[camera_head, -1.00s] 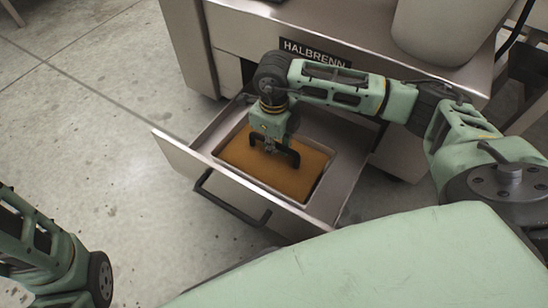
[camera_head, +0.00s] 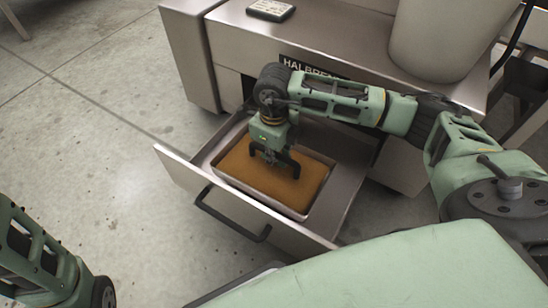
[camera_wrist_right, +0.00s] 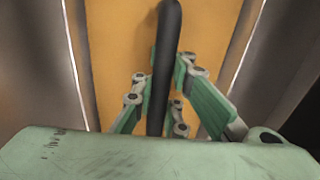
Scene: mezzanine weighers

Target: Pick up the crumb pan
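The crumb pan (camera_head: 320,193) is a shallow metal tray with a brown-orange layer inside. It is in the pulled-out drawer (camera_head: 180,172), its rim a little above where it sat and part of its outer wall showing. A black handle (camera_head: 294,163) spans it. My right gripper (camera_head: 272,158) comes down from above and is shut on this handle. In the right wrist view the handle (camera_wrist_right: 168,50) runs between the green fingers (camera_wrist_right: 170,100), over the brown surface. My left arm shows at the lower left; its gripper is out of view.
The steel machine (camera_head: 225,45) stands behind the drawer, with a large grey bin (camera_head: 435,40) and a small keypad device (camera_head: 270,10) on top. The drawer's front has a black bar handle (camera_head: 230,220). The concrete floor (camera_head: 90,130) to the left is clear.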

